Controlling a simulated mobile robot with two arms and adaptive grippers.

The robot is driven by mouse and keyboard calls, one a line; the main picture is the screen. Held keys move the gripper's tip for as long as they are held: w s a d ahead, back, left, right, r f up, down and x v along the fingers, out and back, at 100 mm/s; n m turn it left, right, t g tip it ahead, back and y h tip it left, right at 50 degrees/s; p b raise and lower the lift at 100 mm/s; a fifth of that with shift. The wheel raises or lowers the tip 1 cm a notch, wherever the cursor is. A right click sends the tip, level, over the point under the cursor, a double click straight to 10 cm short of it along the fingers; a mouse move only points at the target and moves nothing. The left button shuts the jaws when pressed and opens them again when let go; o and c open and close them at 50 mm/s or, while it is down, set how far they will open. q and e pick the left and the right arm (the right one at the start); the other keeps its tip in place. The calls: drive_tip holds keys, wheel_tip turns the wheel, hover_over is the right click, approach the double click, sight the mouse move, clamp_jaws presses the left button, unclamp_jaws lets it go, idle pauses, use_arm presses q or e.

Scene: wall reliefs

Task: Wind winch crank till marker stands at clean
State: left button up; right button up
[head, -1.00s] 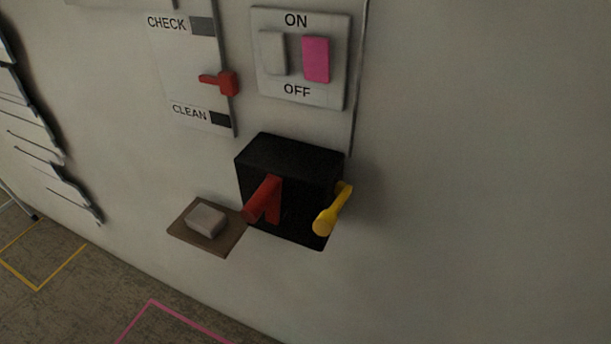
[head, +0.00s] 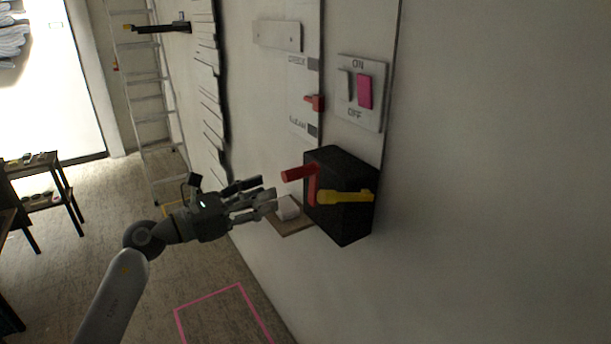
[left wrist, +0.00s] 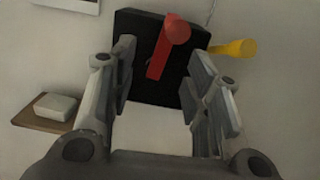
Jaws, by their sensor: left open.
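The black winch box (head: 345,225) is on the wall. Its red crank (head: 312,188) has its arm up and its grip sticking out from the wall; it also shows in the left wrist view (left wrist: 160,58). The red marker (head: 315,102) stands between the CHECK label (head: 297,61) and the CLEAN label (head: 300,125), above CLEAN. My left gripper (head: 267,195) is open and empty, just left of the crank and slightly below its grip. In the left wrist view the crank appears between the open fingers (left wrist: 162,65), beyond them. My right gripper is not in view.
A yellow lever (head: 345,197) is on the box beside the crank. A small shelf (head: 291,229) with a pale block (head: 287,208) sits close below my left gripper. An ON/OFF switch plate (head: 375,122) is above the box. A ladder (head: 150,100) stands farther back.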

sight(313, 168)
use_arm(q)
drive_tip(key=r+m, duration=0.3)
drive_tip(key=shift+s+d+g, duration=0.2)
drive_tip(key=shift+s+g, duration=0.2)
drive_tip(key=shift+w+d+r+m, duration=0.1)
drive_tip(key=shift+d+r+m, duration=0.1)
drive_tip(key=shift+d+m, duration=0.1)
drive_tip(key=p+x, duration=0.3)
drive_tip(key=x, duration=0.5)
drive_tip(key=shift+w+d+p, duration=0.15)
drive_tip(key=shift+d+p, duration=0.1)
drive_tip(key=shift+p, duration=0.1)
drive_tip(key=shift+w+d+f, duration=0.25)
drive_tip(key=shift+w+d, duration=0.2)
drive_tip(key=shift+d, duration=0.2)
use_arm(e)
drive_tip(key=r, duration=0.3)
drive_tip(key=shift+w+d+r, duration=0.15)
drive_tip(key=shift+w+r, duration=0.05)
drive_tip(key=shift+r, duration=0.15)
use_arm(q)
drive_tip(key=shift+r, duration=0.1)
clamp_jaws()
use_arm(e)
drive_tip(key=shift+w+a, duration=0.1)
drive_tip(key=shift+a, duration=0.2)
